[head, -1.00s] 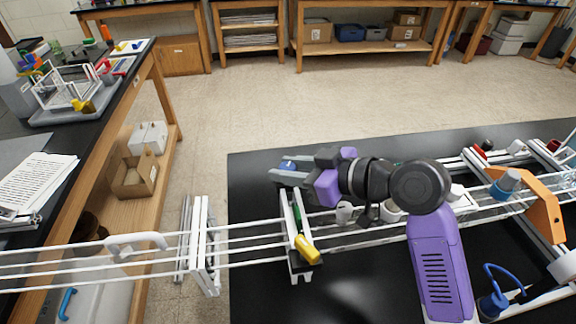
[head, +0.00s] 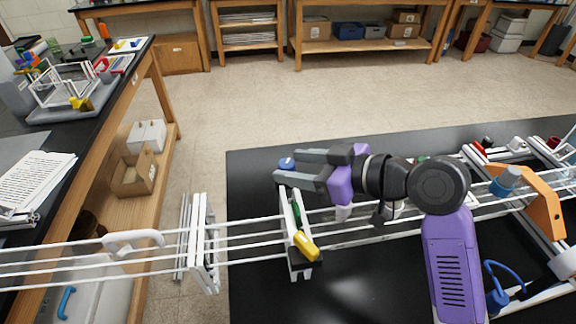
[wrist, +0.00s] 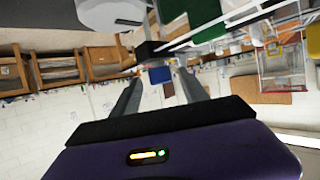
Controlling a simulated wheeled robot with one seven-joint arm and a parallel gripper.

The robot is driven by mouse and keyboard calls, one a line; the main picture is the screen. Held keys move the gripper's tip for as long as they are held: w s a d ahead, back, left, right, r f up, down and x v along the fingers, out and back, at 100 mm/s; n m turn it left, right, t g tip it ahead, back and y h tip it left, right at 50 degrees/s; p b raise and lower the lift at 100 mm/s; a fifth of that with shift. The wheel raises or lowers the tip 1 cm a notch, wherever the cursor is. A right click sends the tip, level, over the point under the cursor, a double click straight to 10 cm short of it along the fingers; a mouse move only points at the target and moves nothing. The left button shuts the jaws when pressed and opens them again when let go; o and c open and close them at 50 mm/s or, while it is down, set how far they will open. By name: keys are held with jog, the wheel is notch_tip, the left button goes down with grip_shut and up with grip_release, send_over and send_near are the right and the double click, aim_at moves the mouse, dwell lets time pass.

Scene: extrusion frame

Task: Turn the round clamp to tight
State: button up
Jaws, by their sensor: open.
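A small blue round knob (head: 287,163), which looks like the round clamp, is at the far end of a white bracket (head: 288,205) on the rail frame. My gripper (head: 289,167) reaches it from the right, its fingers open on either side of the knob. I cannot tell whether either finger touches it. In the wrist view the blue knob (wrist: 160,75) shows between the fingertips of my gripper (wrist: 160,83). Any tight or loose marking on the knob is too small to see.
The same bracket carries a green part (head: 297,214) and a yellow handle (head: 306,246). White rails (head: 245,246) run across the front. The black tabletop (head: 255,180) left of the knob is clear.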

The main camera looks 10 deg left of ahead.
jog(key=b+v, duration=0.1)
jog(key=v, duration=0.4)
jog(key=shift+s+d, duration=0.15)
